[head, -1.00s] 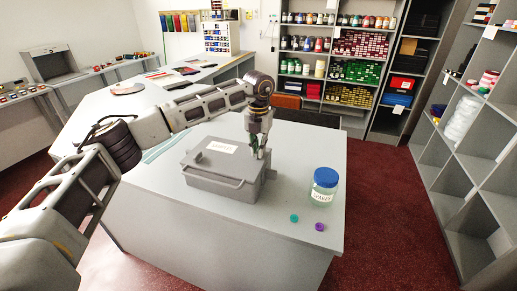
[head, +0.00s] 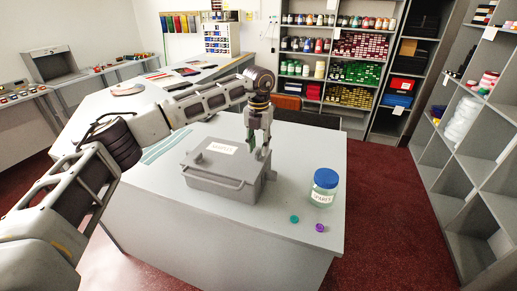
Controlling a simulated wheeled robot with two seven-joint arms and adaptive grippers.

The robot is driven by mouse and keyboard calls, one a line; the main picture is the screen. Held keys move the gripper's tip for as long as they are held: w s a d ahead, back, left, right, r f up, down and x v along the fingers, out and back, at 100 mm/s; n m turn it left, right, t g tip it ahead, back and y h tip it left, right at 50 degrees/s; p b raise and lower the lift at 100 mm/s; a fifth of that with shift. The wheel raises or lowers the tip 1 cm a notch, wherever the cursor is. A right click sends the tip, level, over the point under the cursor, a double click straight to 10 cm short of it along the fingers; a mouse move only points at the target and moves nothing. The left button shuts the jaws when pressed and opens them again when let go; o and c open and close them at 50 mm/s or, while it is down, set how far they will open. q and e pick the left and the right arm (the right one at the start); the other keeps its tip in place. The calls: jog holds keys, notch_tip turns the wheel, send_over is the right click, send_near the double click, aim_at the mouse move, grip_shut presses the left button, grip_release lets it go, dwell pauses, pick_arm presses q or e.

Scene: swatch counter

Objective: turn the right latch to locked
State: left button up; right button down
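A grey lidded box (head: 215,182) with a white label on its lid stands on the grey counter. A small round grey knob (head: 198,158) sits on the left part of the lid; I cannot tell whether it is a latch. My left gripper (head: 257,153) points down over the right end of the box. Its two fingers stand apart with nothing visible between them. I cannot make out the right latch; the fingers cover part of that end of the lid. I cannot tell whether the fingertips touch the box. My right gripper is out of view.
A jar with a blue lid (head: 325,186) stands on the counter right of the box. A teal cap (head: 294,219) and a purple cap (head: 320,228) lie near the front edge. The counter front (head: 200,225) is clear. Shelves stand behind and at right.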

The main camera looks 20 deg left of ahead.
aim_at(259, 150)
pick_arm(q)
notch_tip(259, 150, up, 10)
dwell(0.6)
jog(key=shift+r, duration=0.1)
